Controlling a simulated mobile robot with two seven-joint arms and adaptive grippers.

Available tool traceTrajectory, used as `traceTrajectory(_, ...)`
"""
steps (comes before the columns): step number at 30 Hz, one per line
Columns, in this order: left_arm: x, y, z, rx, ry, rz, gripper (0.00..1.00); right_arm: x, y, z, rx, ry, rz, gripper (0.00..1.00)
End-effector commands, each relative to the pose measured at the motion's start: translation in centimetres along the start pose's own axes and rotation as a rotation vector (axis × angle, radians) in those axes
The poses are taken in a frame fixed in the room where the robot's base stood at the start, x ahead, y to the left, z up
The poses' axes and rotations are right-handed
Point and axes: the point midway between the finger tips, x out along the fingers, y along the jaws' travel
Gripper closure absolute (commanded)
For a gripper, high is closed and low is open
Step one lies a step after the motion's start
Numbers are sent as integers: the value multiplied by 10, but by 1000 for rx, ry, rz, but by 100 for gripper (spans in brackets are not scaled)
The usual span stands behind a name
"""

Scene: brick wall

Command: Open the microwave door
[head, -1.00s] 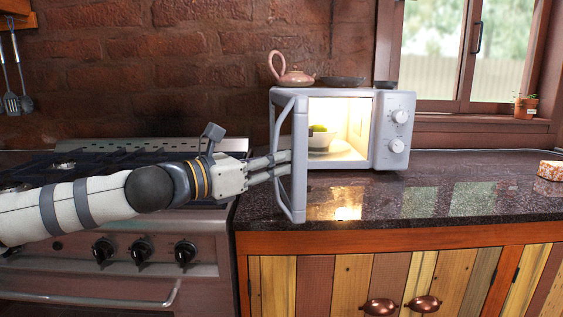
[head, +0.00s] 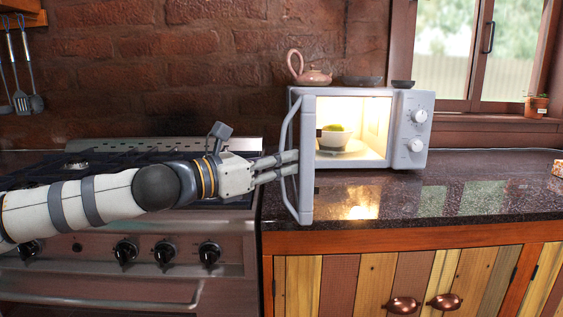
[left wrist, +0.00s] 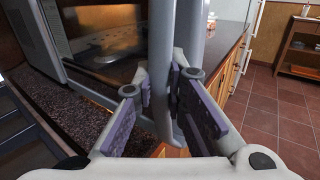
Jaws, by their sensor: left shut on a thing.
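The microwave (head: 362,182) is white and stands on the dark counter, its lit inside showing a bowl with something green in it (head: 334,137) on the turntable. Its door (head: 306,160) is swung well open on the left, seen nearly edge-on, with a curved handle (head: 286,140) on its outer side. My left gripper (head: 294,162) is shut on the door handle. In the left wrist view, the handle (left wrist: 163,75) passes upright between the purple-padded fingers (left wrist: 160,95). My right gripper is in neither view.
A pink teapot (head: 312,76) and dark dishes (head: 362,81) sit on top of the microwave. The stove (head: 130,262) is at the left, under my left arm. The counter (head: 480,195) right of the microwave is mostly clear.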

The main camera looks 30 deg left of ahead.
Motion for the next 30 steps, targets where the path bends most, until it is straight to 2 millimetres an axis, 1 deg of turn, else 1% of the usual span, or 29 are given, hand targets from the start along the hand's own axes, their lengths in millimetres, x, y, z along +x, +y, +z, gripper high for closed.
traceTrajectory(2,0,0,-2,3,3,-1,100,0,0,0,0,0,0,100)
traceTrajectory(3,0,0,-2,3,3,-1,86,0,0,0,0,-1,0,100)
traceTrajectory(5,0,0,-2,3,3,-1,72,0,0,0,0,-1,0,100)
traceTrajectory(6,0,0,-2,2,3,-1,68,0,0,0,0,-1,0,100)
traceTrajectory(14,0,0,-1,1,1,-1,68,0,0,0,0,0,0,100)
traceTrajectory(16,-5,0,0,3,1,1,68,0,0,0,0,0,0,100)
traceTrajectory(17,-9,1,0,3,0,2,68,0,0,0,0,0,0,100)
traceTrajectory(21,-39,1,1,0,-2,3,68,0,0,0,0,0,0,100)
traceTrajectory(30,-88,0,-2,-5,2,2,68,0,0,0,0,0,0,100)
